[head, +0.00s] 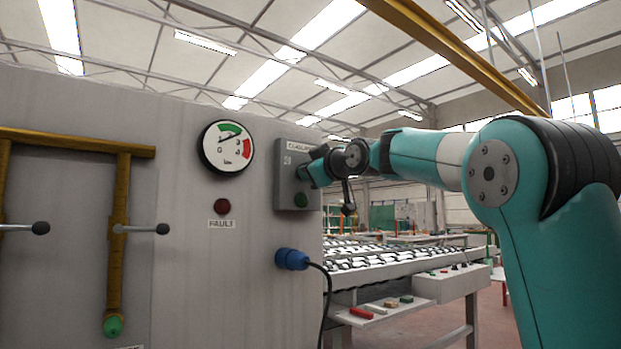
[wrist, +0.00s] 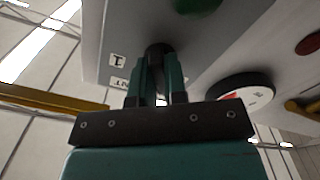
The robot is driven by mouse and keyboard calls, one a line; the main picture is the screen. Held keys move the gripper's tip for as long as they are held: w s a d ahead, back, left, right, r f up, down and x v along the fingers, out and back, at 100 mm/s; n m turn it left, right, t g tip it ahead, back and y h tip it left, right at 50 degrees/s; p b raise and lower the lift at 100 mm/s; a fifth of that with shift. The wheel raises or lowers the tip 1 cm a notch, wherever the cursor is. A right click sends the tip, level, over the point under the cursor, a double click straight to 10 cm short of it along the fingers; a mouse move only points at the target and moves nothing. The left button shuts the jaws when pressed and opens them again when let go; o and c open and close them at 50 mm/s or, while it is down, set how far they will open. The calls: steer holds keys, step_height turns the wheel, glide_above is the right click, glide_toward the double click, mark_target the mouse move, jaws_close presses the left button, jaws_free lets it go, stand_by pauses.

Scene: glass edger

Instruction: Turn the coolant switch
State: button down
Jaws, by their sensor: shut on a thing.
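The coolant switch box (head: 284,195) is a grey box on the machine's grey front panel, with a partly covered label at its top. It also shows in the wrist view (wrist: 106,38). In the wrist view the dark switch knob (wrist: 155,50) sits between the two fingers of my gripper (wrist: 157,66), which is shut on it. In the head view my gripper (head: 303,173) reaches the box from the right and hides the knob. The label beside the knob shows a "1"; the knob's exact angle is hard to tell.
A green button (head: 301,199) is low on the box. A gauge (head: 226,147), a red fault lamp (head: 222,206) and a blue plug (head: 291,259) with a black cable are on the panel. Yellow pipes with levers (head: 140,228) are at left. A roller conveyor (head: 390,262) stands behind.

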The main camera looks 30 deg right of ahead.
steer(key=shift+n, duration=0.6)
steer(key=c, duration=1.2)
jaws_free()
steer(key=shift+o, duration=0.2)
steer(key=s+b, duration=0.2)
steer(key=s, duration=1.5)
steer(key=shift+s+d, duration=0.25)
steer(key=shift+d, duration=0.05)
